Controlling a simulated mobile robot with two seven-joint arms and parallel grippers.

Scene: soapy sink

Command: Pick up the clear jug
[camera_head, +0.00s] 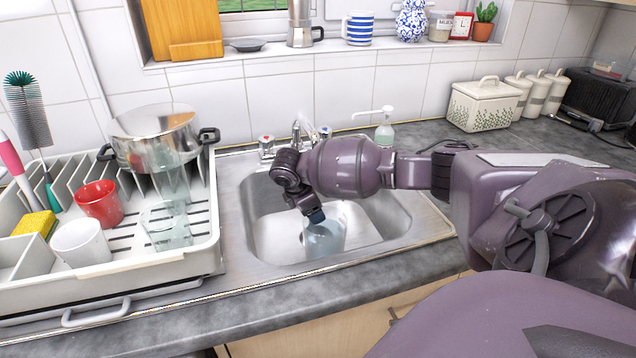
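A clear, bluish see-through vessel (326,240), which looks like the jug, stands in the right part of the steel sink basin (265,240). My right arm reaches in from the right over the sink. My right gripper (314,216) points down at the vessel's rim, at its upper left. The fingertips are small and dark here, and I cannot tell whether they are closed on the rim. Clear glassware also stands on the drying rack: a tall piece (172,182) and a shorter one (165,226). My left gripper is not in view.
The white drying rack (205,262) left of the sink holds a steel pot (155,130), a red mug (99,203), a white cup (80,242) and a yellow sponge (35,226). A tap (297,132) and soap dispenser (384,132) stand behind the sink.

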